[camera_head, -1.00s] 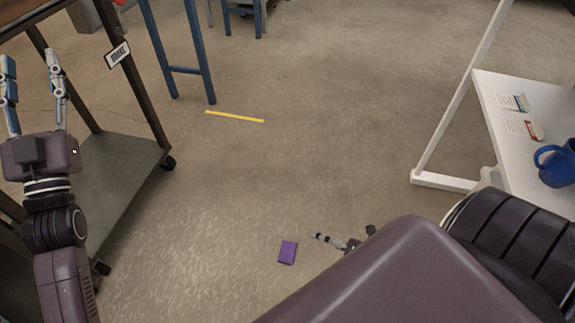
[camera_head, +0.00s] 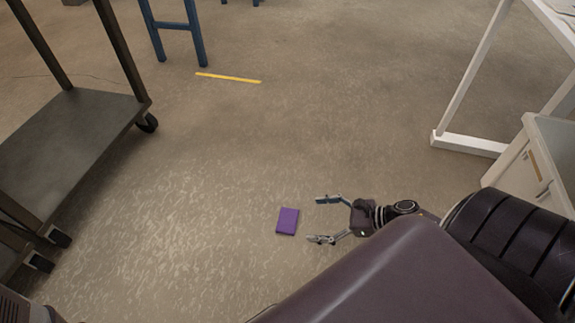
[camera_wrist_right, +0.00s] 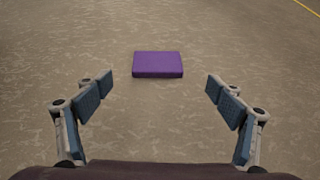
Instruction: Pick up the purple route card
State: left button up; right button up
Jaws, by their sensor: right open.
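The purple route card (camera_head: 287,221) lies flat on the floor, in the lower middle of the head view. My right gripper (camera_head: 322,219) is just to the right of the card, with its fingers spread and pointing toward it. In the right wrist view the card (camera_wrist_right: 158,64) lies ahead of the open fingers (camera_wrist_right: 158,92), roughly centred between them and touching neither. Nothing is held between the right fingers. My left gripper is out of the head view.
A dark wheeled cart (camera_head: 75,135) stands at the left. A white frame leg (camera_head: 470,144) and a white cabinet (camera_head: 535,165) stand at the right. Yellow tape (camera_head: 228,78) marks the floor farther off. The floor around the card is clear.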

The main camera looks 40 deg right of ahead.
aim_at(289, 220)
jog(key=b+x, duration=0.4)
jog(key=x, duration=0.2)
jog(key=shift+a+f, duration=0.2)
jog(key=shift+a, duration=0.05)
jog(key=shift+w+a+f, duration=0.1)
jog(key=shift+w+a, duration=0.2)
jog(key=c, duration=1.3)
jog(key=shift+o, duration=0.2)
